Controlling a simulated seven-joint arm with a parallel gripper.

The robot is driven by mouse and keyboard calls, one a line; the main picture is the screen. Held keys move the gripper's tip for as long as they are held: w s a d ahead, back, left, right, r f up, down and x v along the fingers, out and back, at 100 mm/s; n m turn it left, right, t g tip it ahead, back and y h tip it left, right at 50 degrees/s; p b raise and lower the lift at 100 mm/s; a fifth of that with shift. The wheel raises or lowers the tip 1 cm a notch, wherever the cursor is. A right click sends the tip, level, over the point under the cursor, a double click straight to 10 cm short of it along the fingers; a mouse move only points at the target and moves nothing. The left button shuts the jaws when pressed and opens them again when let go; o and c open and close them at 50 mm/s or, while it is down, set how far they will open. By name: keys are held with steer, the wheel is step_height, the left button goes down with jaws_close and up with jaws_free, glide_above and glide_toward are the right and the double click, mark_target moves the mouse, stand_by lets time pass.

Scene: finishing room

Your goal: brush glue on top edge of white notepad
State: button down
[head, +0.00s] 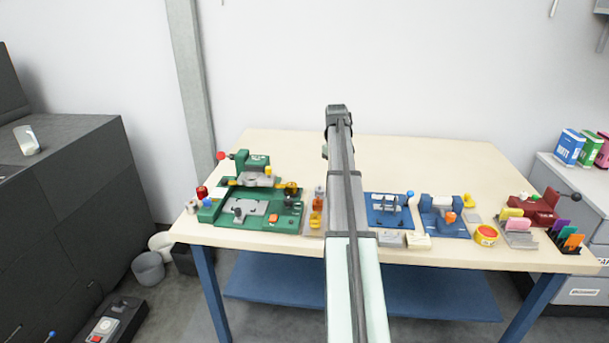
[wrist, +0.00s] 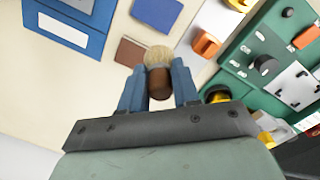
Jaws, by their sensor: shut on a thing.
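My gripper (wrist: 158,88) is shut on a brush (wrist: 158,58) in the wrist view. The brush has pale, round bristles and a brown handle end, held between two blue fingers. The bristles point toward the top of the picture, over the bare tabletop beside a brown pad (wrist: 130,52). In the head view my arm hides the gripper and brush. I cannot pick out the white notepad for sure; a small white block (head: 390,239) lies at the front edge, and a white strip (wrist: 63,30) shows on the blue fixture in the wrist view. No glue pot is clearly identifiable.
A green fixture (head: 275,221) stands at the left of the table (head: 450,165). A blue fixture (head: 373,218) and a second blue fixture (head: 455,228) stand right of my arm. A yellow tape roll (head: 486,236) and a red press (head: 535,205) are farther right. The table's back is clear.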

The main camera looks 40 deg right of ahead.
steer(key=s+d, duration=1.7)
steer(key=s+d+g, duration=0.1)
steer(key=s+d, duration=0.3)
steer(key=s, duration=0.9)
steer(key=s+d+n, duration=0.1)
steer(key=s+d, duration=0.3)
steer(key=s, duration=0.9)
steer(key=shift+d+g+h, duration=0.3)
steer(key=shift+d+g, duration=0.1)
steer(key=shift+w+f, duration=0.1)
steer(key=shift+f, duration=2.75)
steer(key=shift+f, duration=0.75)
steer(key=s+v, duration=0.1)
steer(key=v, duration=0.6)
steer(key=shift+s+d, duration=0.25)
steer(key=shift+d, duration=0.05)
steer(key=shift+r, duration=0.15)
